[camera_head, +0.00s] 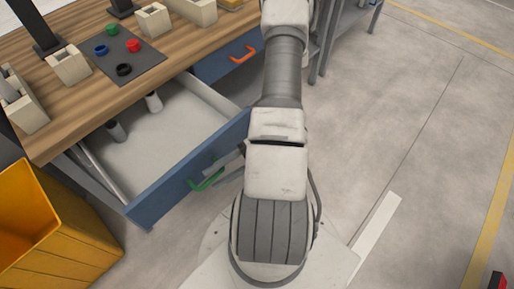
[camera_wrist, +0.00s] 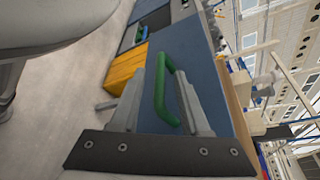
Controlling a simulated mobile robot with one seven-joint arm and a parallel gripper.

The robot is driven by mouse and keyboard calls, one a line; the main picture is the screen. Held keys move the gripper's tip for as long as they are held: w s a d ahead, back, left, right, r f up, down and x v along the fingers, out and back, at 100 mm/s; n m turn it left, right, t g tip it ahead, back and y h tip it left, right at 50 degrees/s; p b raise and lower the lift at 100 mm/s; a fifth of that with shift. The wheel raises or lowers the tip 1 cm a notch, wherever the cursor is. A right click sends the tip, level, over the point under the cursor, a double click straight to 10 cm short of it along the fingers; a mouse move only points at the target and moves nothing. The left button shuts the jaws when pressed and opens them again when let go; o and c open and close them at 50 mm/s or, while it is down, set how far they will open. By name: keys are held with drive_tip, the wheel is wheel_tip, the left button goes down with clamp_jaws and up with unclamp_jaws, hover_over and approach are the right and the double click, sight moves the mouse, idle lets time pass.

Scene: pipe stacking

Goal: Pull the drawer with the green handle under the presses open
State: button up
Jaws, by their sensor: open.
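The drawer (camera_head: 160,201) with the green handle (camera_head: 207,181) stands pulled well out from under the wooden worktop in the head view. Its pale inside shows, with two grey cylindrical pieces (camera_head: 154,102) near the back. In the wrist view, my gripper (camera_wrist: 159,78) is open, its two grey fingers apart on either side of the green handle (camera_wrist: 160,98) in front of the blue drawer front (camera_wrist: 200,60). I cannot tell whether a finger touches the handle. In the head view my arm hides most of the gripper and the drawer's right end.
A second blue drawer with an orange handle (camera_head: 243,54) is shut, farther back. A yellow bin (camera_head: 55,235) stands left of the open drawer. The worktop (camera_head: 75,105) holds cream blocks and a dark mat (camera_head: 121,57) with several coloured rings.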

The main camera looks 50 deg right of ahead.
drive_tip(key=p+v, duration=0.1)
drive_tip(key=v, duration=1.2)
drive_tip(key=shift+a, duration=0.1)
drive_tip(key=w+a+r+n+h, duration=0.2)
drive_tip(key=a+r+n+h, duration=0.45)
drive_tip(key=r, duration=0.75)
drive_tip(key=w+a+r+n+h, duration=0.35)
drive_tip(key=a+r+h, duration=0.45)
drive_tip(key=a+r, duration=0.55)
wheel_tip(320, 180, up, 17)
drive_tip(key=d+p, duration=0.1)
drive_tip(key=p, duration=1.5)
drive_tip(key=shift+s+d+t, duration=0.3)
drive_tip(key=shift+s+d, duration=0.1)
drive_tip(key=shift+d, duration=0.15)
